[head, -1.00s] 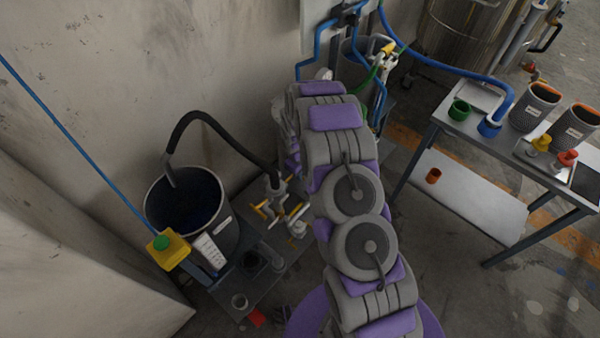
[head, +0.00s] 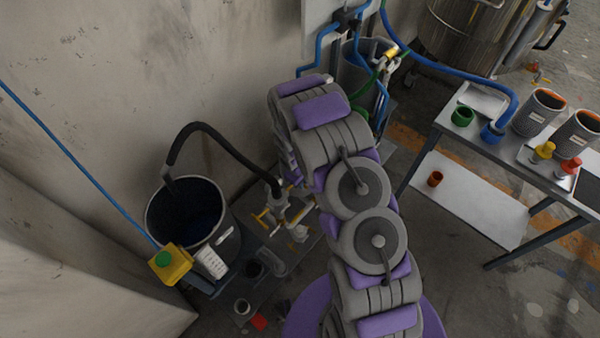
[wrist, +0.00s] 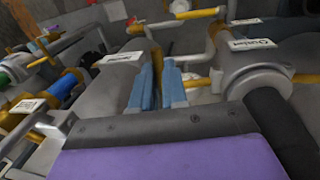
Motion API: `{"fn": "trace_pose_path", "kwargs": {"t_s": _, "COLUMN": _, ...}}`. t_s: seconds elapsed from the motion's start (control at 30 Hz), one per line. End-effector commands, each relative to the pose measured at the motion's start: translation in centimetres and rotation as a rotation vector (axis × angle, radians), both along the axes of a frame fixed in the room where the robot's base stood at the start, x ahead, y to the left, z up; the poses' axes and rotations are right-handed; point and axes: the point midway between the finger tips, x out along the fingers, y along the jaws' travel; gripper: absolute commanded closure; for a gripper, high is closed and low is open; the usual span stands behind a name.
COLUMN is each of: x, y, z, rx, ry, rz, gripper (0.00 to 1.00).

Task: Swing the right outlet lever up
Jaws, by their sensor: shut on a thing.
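In the wrist view my gripper (wrist: 157,82) has its two blue fingers close together, shut on a yellow lever (wrist: 157,58) that shows between them. The lever rises from the fingers toward a yellow bar (wrist: 182,18) lying across the top. To the right is a round grey valve body (wrist: 256,72) with a white "Outlet" label (wrist: 253,45). Another white label (wrist: 122,57) sits left of the fingers. In the head view the valve block (head: 276,192) with yellow levers (head: 264,220) stands left of my arm, which hides my gripper. Whether the held lever is the right one is hard to tell.
A black hose (head: 222,138) runs from the valve block to a dark bucket (head: 228,240). A yellow box with a green button (head: 172,264) stands in front of it. A metal table (head: 480,128) with cups is at right.

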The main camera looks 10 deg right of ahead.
Motion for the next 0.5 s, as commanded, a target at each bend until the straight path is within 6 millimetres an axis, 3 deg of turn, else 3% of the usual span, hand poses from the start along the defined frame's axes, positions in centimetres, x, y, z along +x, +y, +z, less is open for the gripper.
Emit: {"fn": "trace_pose_path", "kwargs": {"t_s": 0.5, "x": -0.41, "y": 0.05, "z": 0.21, "rx": -0.047, "ry": -0.033, "rz": -0.001, "gripper": 1.00}}
